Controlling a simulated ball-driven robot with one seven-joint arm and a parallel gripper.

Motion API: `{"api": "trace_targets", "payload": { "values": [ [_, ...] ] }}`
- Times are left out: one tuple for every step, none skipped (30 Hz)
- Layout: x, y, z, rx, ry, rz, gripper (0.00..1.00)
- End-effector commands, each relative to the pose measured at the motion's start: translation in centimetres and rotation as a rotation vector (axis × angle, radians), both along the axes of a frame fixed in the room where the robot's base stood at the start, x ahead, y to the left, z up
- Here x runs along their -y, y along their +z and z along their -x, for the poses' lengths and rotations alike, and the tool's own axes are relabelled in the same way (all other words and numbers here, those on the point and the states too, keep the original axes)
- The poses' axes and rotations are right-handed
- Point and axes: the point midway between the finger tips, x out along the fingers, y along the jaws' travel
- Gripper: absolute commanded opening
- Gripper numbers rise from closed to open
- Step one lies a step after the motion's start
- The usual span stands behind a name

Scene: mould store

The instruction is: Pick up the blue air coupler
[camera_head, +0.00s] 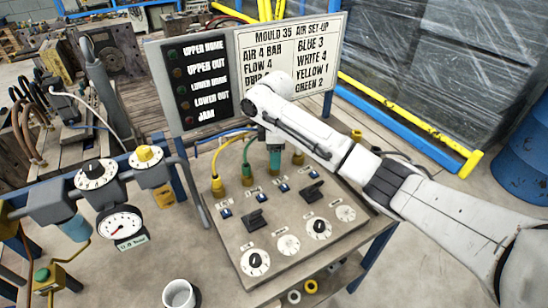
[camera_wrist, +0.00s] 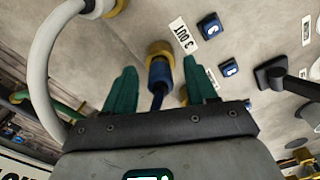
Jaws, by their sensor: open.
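In the wrist view the blue air coupler (camera_wrist: 158,73) stands at a brass-coloured fitting (camera_wrist: 159,47) on the panel. A dark blue hose runs from its near end toward my gripper. My gripper (camera_wrist: 160,66) has its two teal fingers apart, one on each side of the coupler. I see a gap on both sides, with no clear contact. In the head view my gripper (camera_head: 274,157) points down at the back row of fittings on the sloping panel (camera_head: 275,222), and the blue coupler cannot be made out behind the fingers.
A pale hose (camera_wrist: 42,55) loops beside the left finger. Switches and dials cover the panel front. The set-up sign (camera_head: 294,58) rises behind. A white cup (camera_head: 178,293) stands in front.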

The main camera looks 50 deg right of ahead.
Motion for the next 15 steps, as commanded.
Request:
{"api": "trace_targets", "payload": {
  "values": [
    [0.01, -0.07, 0.0, 0.0, 0.0, 0.0, 0.57],
    [0.01, -0.08, -0.01, 0.001, 0.0, 0.001, 0.57],
    [0.01, -0.09, -0.01, 0.0, 0.0, 0.0, 0.57],
    [0.01, -0.08, -0.01, 0.0, 0.0, 0.0, 0.57],
    [-0.01, -0.08, -0.01, 0.0, 0.0, 0.0, 0.57],
    [-0.01, -0.08, -0.01, 0.0, 0.0, 0.0, 0.56],
    [-0.01, -0.08, -0.01, 0.0, 0.0, 0.0, 0.53],
    [-0.01, -0.08, -0.01, 0.0, 0.0, 0.0, 0.5],
    [-0.01, -0.07, -0.01, 0.0, 0.0, 0.0, 0.46],
    [-0.01, -0.07, -0.01, 0.0, 0.0, 0.0, 0.43],
    [-0.01, -0.07, -0.01, 0.0, 0.0, 0.0, 0.41],
    [-0.01, -0.06, -0.01, 0.0, 0.0, 0.0, 0.37],
    [-0.01, -0.06, -0.01, 0.0, 0.0, 0.0, 0.34],
    [-0.01, -0.06, -0.01, 0.0, 0.0, 0.0, 0.31],
    [-0.01, -0.06, -0.01, 0.0, 0.0, 0.0, 0.27]
  ]
}}
